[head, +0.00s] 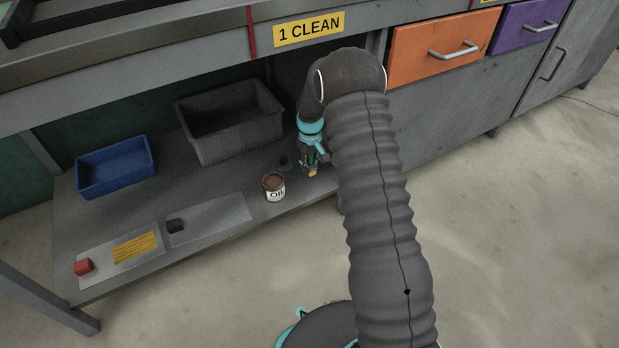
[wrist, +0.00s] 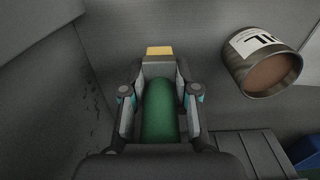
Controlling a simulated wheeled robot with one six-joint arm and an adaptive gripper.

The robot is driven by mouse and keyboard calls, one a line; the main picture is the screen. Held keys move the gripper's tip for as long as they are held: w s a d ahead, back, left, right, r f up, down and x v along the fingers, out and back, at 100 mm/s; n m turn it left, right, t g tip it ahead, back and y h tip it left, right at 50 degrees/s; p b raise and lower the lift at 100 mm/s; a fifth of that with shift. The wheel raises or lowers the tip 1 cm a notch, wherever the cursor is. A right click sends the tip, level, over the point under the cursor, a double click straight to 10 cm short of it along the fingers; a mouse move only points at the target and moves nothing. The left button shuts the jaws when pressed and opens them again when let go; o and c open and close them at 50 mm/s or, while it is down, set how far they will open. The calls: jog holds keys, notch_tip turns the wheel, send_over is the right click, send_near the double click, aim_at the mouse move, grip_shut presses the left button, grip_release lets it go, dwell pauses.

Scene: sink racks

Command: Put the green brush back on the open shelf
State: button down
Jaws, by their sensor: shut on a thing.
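My gripper (head: 312,168) reaches in at the right end of the open shelf (head: 190,215), low over its surface. In the wrist view my gripper (wrist: 160,100) is shut on the green brush (wrist: 159,110). The brush has a green rounded body with a yellow end (wrist: 160,51) beyond the fingers. The yellow end also shows small in the head view (head: 312,172). I cannot tell whether the brush touches the shelf. My arm and gripper hide most of it in the head view.
An OIL can (head: 274,187) stands close left of my gripper; it also shows in the wrist view (wrist: 262,62). A grey bin (head: 230,135) and blue tray (head: 116,167) stand behind.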

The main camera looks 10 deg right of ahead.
aim_at(310, 183)
jog(key=shift+f+b, duration=0.3)
jog(key=shift+f, duration=2.5)
jog(key=shift+f, duration=0.15)
jog(key=c, duration=0.9)
grip_release()
jog(key=shift+o, duration=0.2)
notch_tip(310, 183, up, 12)
jog(key=shift+r+p, duration=0.2)
jog(key=shift+p, duration=0.65)
